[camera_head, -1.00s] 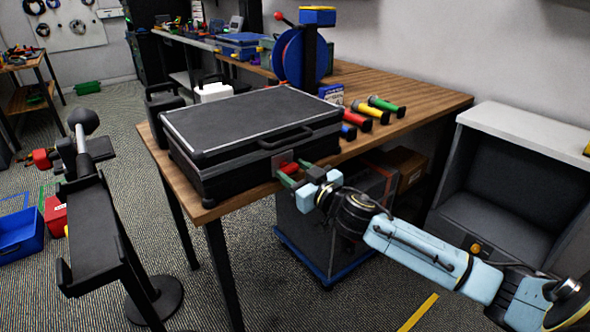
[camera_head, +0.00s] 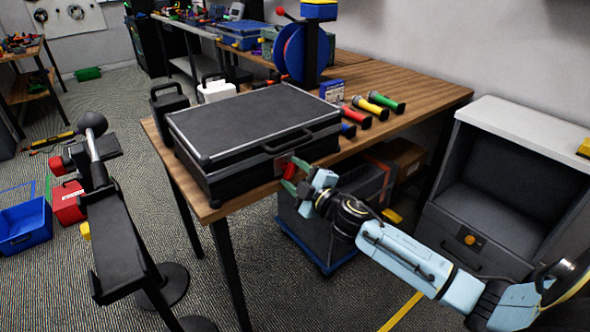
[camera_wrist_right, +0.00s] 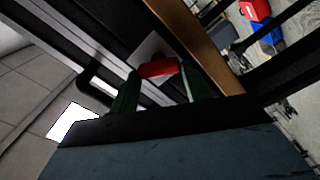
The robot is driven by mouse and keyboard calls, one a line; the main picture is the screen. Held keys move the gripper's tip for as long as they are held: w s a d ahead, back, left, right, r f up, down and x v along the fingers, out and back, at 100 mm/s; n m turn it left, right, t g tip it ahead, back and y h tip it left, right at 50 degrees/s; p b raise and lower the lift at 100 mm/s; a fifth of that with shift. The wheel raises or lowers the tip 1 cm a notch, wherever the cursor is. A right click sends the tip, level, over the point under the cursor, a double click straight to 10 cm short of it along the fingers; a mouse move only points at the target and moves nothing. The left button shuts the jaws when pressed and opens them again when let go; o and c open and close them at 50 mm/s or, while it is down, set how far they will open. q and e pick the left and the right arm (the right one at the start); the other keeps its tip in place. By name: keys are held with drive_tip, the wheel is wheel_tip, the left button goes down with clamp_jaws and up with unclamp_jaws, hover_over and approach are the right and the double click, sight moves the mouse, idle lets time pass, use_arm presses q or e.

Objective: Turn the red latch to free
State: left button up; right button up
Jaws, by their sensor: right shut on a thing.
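The red latch (camera_head: 289,171) is on the front face of a closed black case (camera_head: 250,125) lying on the wooden table. In the right wrist view the red latch (camera_wrist_right: 159,69) sits between the two green fingertips, in front of a pale plate on the case. My right gripper (camera_head: 297,178) is shut on the latch; it also shows in the right wrist view (camera_wrist_right: 160,85). The fingers hide part of the latch in the head view. My left gripper is not in view.
The case's handle (camera_head: 287,141) is above the latch. Several coloured tools (camera_head: 385,100) lie right of the case. A dark bin (camera_head: 325,225) stands under the table. A black stand (camera_head: 117,240) is at the left, with a blue crate (camera_head: 24,226) on the floor.

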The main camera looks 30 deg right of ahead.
drive_tip(key=n, duration=0.2)
drive_tip(key=shift+n+p, duration=0.35)
drive_tip(key=shift+n, duration=0.05)
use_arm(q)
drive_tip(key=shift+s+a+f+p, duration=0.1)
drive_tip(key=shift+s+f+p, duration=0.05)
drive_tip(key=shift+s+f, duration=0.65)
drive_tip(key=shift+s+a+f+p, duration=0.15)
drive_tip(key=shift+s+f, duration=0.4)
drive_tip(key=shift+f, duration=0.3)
use_arm(e)
drive_tip(key=shift+f+n, duration=0.15)
drive_tip(key=shift+n, duration=1.55)
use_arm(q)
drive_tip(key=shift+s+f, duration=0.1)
use_arm(e)
drive_tip(key=o, duration=1)
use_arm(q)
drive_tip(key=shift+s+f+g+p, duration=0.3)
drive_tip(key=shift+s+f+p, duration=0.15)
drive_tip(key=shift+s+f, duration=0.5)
use_arm(e)
drive_tip(key=s, duration=1.3)
drive_tip(key=shift+s+d, duration=0.2)
drive_tip(key=shift+d, duration=0.25)
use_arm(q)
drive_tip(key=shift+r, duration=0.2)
